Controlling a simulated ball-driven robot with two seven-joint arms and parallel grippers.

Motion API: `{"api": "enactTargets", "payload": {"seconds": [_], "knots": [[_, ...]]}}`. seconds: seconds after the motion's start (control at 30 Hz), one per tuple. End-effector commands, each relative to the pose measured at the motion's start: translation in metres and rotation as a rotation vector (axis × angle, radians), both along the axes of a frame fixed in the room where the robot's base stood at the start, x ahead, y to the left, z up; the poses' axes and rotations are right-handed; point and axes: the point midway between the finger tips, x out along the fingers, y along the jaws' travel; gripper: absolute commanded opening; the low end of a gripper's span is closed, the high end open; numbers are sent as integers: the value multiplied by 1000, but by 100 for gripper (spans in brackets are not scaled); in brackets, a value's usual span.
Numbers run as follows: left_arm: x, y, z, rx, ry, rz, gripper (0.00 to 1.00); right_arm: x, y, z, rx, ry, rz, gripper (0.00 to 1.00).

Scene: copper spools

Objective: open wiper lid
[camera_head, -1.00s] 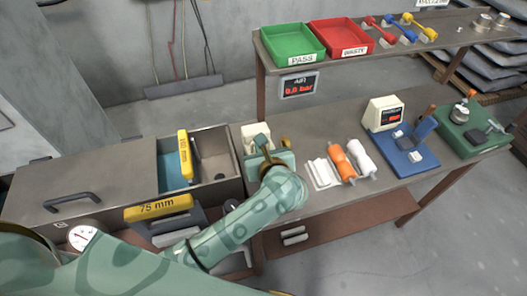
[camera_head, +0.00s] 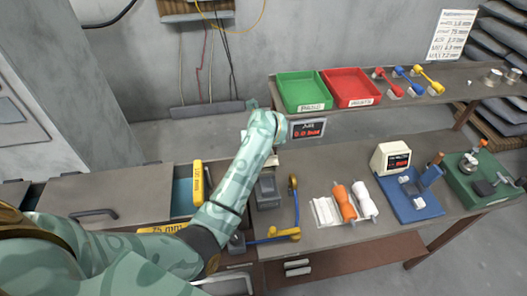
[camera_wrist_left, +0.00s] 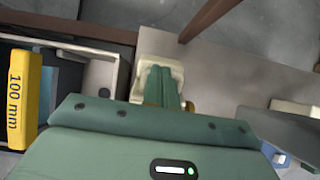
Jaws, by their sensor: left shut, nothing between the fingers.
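A cream block (camera_wrist_left: 148,70) stands on the bench beside the drawer in the left wrist view. I cannot tell whether it is the wiper's lid. In the head view only a sliver of cream (camera_head: 274,160) shows under my left wrist. My left gripper (camera_wrist_left: 163,70) is shut and empty; its green fingers overlap the block, and contact cannot be judged. In the head view my forearm and wrist hide the fingers. A small dark grey box (camera_head: 267,194) stands just below the wrist, beside a blue lever with yellow ends (camera_head: 294,205). My right gripper is out of view.
The drawer holds a yellow 100 mm block (camera_head: 198,184), also in the wrist view (camera_wrist_left: 24,100). Orange (camera_head: 343,203) and white (camera_head: 365,199) spools lie right of the lever. A blue stand (camera_head: 412,198) is further right. Green (camera_head: 302,108) and red (camera_head: 350,103) trays sit on the shelf.

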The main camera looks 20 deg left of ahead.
Motion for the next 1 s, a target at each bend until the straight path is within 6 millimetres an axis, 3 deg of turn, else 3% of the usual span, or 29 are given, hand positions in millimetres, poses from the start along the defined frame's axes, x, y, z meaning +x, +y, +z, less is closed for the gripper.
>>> {"api": "enactTargets", "payload": {"seconds": [0.37, 0.7, 1.0], "knots": [[34, 22, -10, -238, 347, 0, 0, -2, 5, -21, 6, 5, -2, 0], [52, 34, -24, -237, 350, 0, 0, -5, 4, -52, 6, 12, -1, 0], [59, 39, -26, -235, 348, 0, 0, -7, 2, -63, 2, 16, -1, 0]]}}
